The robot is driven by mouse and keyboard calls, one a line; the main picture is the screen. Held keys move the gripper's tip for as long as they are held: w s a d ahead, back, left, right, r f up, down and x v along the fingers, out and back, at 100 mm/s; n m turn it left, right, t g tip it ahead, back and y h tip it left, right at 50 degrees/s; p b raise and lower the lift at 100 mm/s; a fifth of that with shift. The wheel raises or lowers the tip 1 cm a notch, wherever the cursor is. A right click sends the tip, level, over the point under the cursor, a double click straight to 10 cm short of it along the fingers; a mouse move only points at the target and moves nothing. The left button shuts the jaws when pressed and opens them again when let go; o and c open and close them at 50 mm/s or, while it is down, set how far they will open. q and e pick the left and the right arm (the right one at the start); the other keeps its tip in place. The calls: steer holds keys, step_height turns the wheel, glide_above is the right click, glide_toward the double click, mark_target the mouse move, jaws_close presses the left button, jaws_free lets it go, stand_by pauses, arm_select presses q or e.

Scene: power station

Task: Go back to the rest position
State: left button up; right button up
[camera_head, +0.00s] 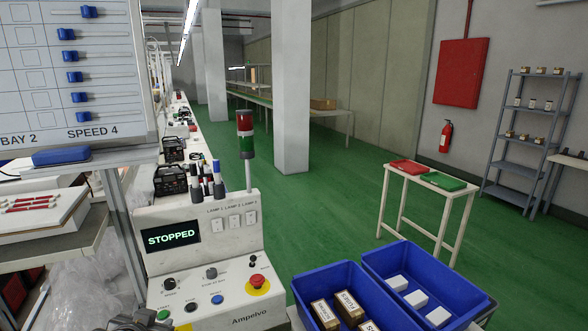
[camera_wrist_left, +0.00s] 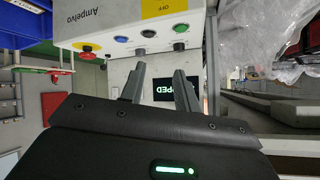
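My left gripper shows at the bottom left edge of the head view (camera_head: 140,320), near the front of the grey control console (camera_head: 210,262). In the left wrist view its two fingers (camera_wrist_left: 158,70) stand apart with nothing between them, so it is open and empty. The fingers point towards the console face, with its buttons and its display (camera_wrist_left: 168,89) beyond them. The console display reads STOPPED (camera_head: 171,237) in green in the head view. My right gripper is not seen in either view.
Two blue bins (camera_head: 425,262) with small boxes stand right of the console. The red emergency stop (camera_head: 258,282), signal tower (camera_head: 246,135) and lever board (camera_head: 75,70) are close by. A small table (camera_head: 447,205) with red and green trays stands beyond; the green floor (camera_head: 325,205) is clear.

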arm_select(q)
steer(key=s+d+f+g+h, duration=0.1)
steer(key=s+d+f+g, duration=0.2)
steer(key=s+f, duration=0.9)
steer(key=s+d+f+g+h, duration=0.15)
steer(key=s+f+g, duration=0.25)
steer(key=s+f, duration=0.75)
steer(key=s+f+g, duration=0.1)
steer(key=s+f, duration=0.2)
steer(key=f, duration=0.8)
steer(key=s+f, duration=0.2)
steer(key=f, duration=1)
steer(key=s+a+f+g+y, duration=0.1)
steer(key=s+a+f, duration=0.1)
steer(key=s+f, duration=1.3)
steer(key=shift+s+m, duration=0.4)
steer(key=shift+s, duration=0.25)
